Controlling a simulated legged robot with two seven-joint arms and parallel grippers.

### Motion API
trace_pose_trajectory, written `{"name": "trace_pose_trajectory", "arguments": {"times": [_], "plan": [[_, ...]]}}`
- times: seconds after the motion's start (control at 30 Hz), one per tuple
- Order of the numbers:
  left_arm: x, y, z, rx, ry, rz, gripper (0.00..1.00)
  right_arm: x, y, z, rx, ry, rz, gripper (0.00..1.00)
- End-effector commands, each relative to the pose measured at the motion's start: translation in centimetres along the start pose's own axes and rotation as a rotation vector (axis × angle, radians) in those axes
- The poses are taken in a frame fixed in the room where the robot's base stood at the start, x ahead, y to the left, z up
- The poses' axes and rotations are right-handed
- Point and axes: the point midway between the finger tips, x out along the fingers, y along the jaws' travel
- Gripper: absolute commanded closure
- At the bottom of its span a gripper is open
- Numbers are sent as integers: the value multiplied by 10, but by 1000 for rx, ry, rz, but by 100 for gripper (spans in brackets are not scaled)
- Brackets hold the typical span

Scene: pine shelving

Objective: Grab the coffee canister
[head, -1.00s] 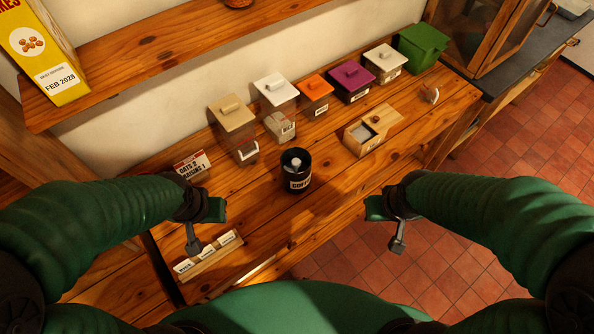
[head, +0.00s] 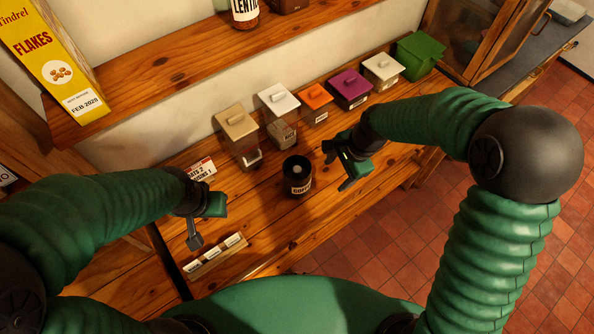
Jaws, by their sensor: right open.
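Behind the canister stands a row of lidded bins: tan (head: 236,125), white (head: 279,101), orange (head: 314,97), purple (head: 350,86), cream (head: 382,70) and green (head: 420,55). A card rack (head: 215,257) lies front left. A paper sign (head: 202,169) stands left. An upper shelf (head: 190,65) overhangs the back.

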Motion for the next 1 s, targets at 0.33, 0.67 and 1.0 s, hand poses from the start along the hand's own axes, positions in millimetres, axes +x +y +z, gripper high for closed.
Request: {"name": "trace_pose_trajectory", "arguments": {"times": [0.33,0.67,1.0], "plan": [[-32,0,-7,0,-1,0,64,5,-66,30,595,-186,23,0],[-50,0,-11,0,-1,0,64,84,-69,44,594,-185,27,0],[-66,0,-15,0,-1,0,64,127,-70,48,593,-183,23,0]]}}
